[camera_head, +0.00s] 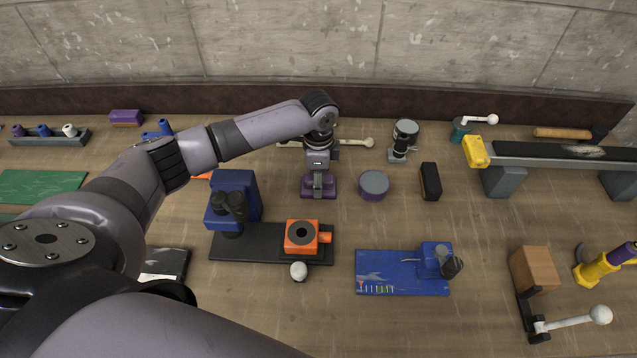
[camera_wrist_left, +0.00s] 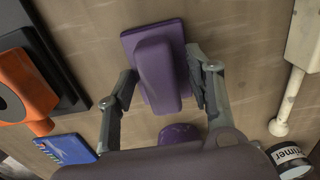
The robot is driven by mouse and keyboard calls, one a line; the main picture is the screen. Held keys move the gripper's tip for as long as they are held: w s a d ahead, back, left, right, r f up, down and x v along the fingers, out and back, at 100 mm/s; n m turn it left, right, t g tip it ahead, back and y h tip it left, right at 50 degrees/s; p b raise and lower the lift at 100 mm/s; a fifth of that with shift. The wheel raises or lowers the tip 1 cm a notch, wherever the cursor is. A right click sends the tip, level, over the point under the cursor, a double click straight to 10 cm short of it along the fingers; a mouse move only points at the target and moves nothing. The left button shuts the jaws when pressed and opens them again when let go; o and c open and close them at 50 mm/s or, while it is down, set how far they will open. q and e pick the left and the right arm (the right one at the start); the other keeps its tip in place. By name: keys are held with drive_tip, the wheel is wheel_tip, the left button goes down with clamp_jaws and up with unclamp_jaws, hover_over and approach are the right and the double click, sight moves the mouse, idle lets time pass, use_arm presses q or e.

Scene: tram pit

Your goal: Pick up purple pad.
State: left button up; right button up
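The purple pad (camera_head: 319,190), a flat base with a raised grip block, rests on the bench in the middle of the head view. In the left wrist view the pad (camera_wrist_left: 155,65) lies between the two fingers of my left gripper (camera_wrist_left: 163,75). The fingers stand on either side of its raised block, with a small gap seen at the left finger; contact at the right finger is hard to tell. In the head view my left gripper (camera_head: 318,165) is directly over the pad and partly hides it. My right gripper is not in view.
A round purple-sided tin (camera_head: 374,185) and a black block (camera_head: 430,181) stand right of the pad. A blue device (camera_head: 233,195) and an orange block (camera_head: 301,237) sit on a black plate in front. A white-ended rod (camera_head: 355,142) lies behind. Another purple block (camera_head: 126,117) is back left.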

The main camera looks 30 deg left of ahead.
use_arm(q)
clamp_jaws()
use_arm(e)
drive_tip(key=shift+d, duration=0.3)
use_arm(q)
drive_tip(key=shift+r, duration=0.15)
wheel_tip(320, 180, up, 20)
drive_tip(key=b, duration=0.3)
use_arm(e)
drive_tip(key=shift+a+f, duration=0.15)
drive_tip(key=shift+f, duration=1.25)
use_arm(q)
drive_tip(key=c, duration=0.5)
unclamp_jaws()
drive_tip(key=c, duration=0.5)
